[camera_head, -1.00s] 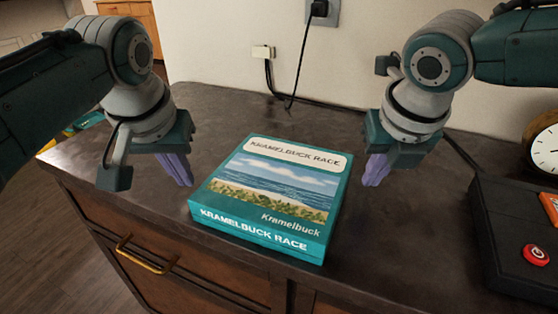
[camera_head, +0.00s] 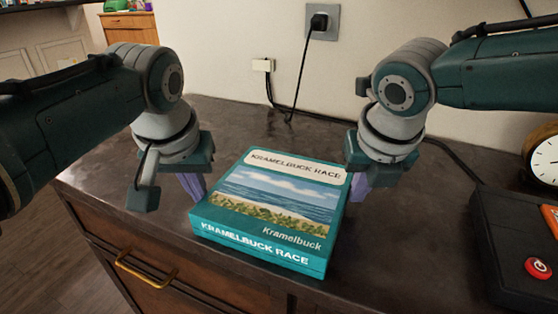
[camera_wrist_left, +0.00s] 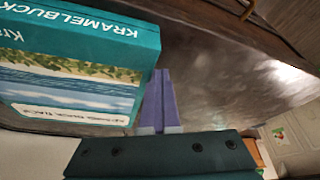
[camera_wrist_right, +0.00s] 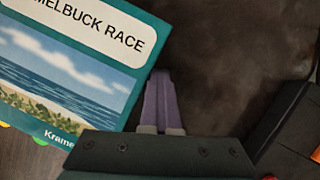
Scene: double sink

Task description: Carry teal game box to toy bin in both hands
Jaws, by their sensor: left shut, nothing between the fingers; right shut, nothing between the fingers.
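The teal game box (camera_head: 275,208), marked "KRAMELBUCK RACE" with a beach picture, lies flat on the dark counter. My left gripper (camera_head: 194,192) is shut and empty, close beside the box's left side. In the left wrist view its purple fingers (camera_wrist_left: 158,100) point down along the box (camera_wrist_left: 75,75) edge. My right gripper (camera_head: 358,190) is shut and empty, close beside the right side. In the right wrist view its fingers (camera_wrist_right: 160,102) are at the edge of the box (camera_wrist_right: 70,60). I cannot tell whether either gripper touches the box. The toy bin is not seen.
The dark counter (camera_head: 400,250) has free room right of the box. A black device with a red button (camera_head: 538,267) and a clock (camera_head: 545,155) stand at the right. A wall socket with a plug (camera_head: 320,20) and cable is behind. A drawer handle (camera_head: 145,270) juts out in front.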

